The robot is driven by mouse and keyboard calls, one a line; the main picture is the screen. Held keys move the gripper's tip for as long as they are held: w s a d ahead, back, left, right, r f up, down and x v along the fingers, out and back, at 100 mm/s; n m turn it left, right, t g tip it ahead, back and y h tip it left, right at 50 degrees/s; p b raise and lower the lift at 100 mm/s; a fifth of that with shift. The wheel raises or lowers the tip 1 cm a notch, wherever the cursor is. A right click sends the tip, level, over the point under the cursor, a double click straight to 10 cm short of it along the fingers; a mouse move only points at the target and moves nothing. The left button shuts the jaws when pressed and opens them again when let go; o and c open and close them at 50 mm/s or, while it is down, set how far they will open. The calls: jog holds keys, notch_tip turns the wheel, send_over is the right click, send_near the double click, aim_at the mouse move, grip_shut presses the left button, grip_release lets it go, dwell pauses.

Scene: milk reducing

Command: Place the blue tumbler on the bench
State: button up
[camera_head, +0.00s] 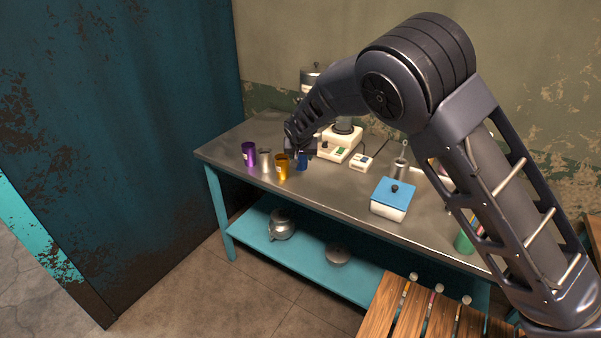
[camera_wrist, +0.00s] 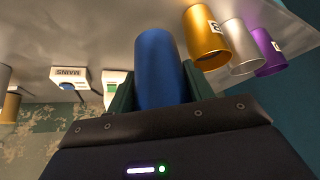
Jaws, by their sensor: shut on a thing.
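The blue tumbler (camera_wrist: 162,70) is between the fingers of my gripper (camera_wrist: 160,92) in the wrist view, and the gripper is shut on it. In the head view the tumbler (camera_head: 302,162) shows below my gripper (camera_head: 301,153), just right of the gold tumbler, at the metal bench top (camera_head: 337,183). I cannot tell whether its base touches the bench.
A gold tumbler (camera_head: 282,167), a silver tumbler (camera_head: 265,161) and a purple tumbler (camera_head: 249,154) stand close on the left. White devices (camera_head: 339,145) stand behind to the right. A blue-lidded box (camera_head: 392,199) stands further right. Bare bench lies in front.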

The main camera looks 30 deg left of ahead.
aim_at(301, 169)
jog(key=shift+f, duration=3.6)
jog(key=shift+f, duration=0.15)
jog(key=o, duration=1)
jog(key=v, duration=1.2)
